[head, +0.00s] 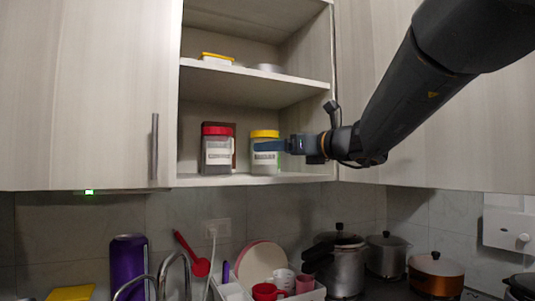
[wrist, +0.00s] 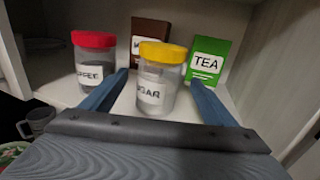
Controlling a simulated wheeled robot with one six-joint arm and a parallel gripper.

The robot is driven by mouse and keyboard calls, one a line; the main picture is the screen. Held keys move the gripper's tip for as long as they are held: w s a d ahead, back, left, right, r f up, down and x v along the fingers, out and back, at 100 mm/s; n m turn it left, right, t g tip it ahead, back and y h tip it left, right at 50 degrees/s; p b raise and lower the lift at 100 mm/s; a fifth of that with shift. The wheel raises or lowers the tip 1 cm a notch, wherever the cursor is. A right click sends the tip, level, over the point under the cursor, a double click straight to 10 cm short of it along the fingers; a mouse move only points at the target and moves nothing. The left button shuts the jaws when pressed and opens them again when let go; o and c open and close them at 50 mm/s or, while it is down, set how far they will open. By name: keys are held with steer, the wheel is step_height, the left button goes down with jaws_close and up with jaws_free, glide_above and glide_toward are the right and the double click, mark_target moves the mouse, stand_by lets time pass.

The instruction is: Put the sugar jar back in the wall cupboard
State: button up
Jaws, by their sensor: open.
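The sugar jar (head: 264,160) is clear with a yellow lid and stands upright on the lower shelf (head: 256,180) of the open wall cupboard. In the wrist view the sugar jar (wrist: 155,92) carries a white label ending in "UGAR". My gripper (head: 270,146) reaches in from the right at the jar's upper part. In the wrist view its two blue fingers are spread, one on each side of the jar. Whether either finger touches the glass I cannot tell.
A red-lidded coffee jar (wrist: 93,62) stands left of the sugar jar. A brown box (wrist: 148,30) and a green tea box (wrist: 207,62) stand behind. The upper shelf (head: 256,76) is above my gripper. Pots (head: 387,254) and a dish rack are on the counter below.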

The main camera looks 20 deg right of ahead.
steer(key=v, duration=0.6)
steer(key=shift+b, duration=0.45)
steer(key=shift+s+f, duration=0.1)
